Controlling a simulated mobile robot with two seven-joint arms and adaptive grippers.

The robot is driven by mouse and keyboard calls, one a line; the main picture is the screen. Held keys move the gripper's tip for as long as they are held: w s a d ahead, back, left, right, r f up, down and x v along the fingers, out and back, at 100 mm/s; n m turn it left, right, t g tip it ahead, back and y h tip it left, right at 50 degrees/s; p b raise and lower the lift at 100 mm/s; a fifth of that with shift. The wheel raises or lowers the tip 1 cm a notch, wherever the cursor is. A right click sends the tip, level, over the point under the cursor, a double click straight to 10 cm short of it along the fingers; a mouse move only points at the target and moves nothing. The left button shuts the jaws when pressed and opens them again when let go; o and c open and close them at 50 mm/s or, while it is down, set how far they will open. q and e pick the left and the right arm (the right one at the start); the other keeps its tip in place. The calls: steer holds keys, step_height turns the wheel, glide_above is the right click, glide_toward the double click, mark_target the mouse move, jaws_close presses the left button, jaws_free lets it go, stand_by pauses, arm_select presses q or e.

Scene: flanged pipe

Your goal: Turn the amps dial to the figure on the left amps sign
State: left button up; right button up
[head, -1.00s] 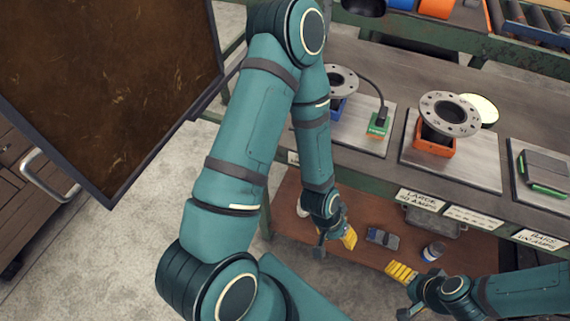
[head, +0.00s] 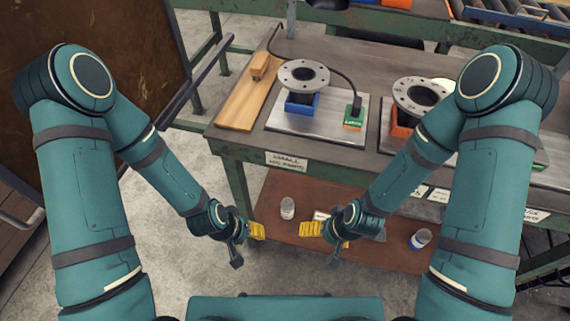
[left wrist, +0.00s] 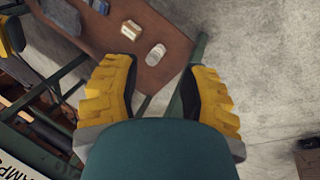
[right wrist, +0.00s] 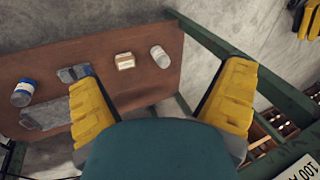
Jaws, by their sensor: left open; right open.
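I cannot make out the amps dial in any view. A left sign (head: 286,162) hangs on the bench's front edge in the head view; its figure is too small to read there. Part of a sign with "AMP" (left wrist: 14,168) shows in the left wrist view. My left gripper (head: 260,230) is open and empty in front of the lower shelf, below the left sign. My right gripper (head: 308,229) is open and empty, close to its right, facing it.
On the bench, a flanged pipe (head: 303,75) stands in a blue holder beside a green-and-orange block (head: 353,117). A second flanged pipe (head: 420,96) is partly behind my right arm. A wooden board (head: 243,105) lies left. The lower shelf (head: 270,225) holds a white can (head: 287,207) and other items.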

stand_by(0.3)
arm_select(q)
steer(key=o, duration=0.5)
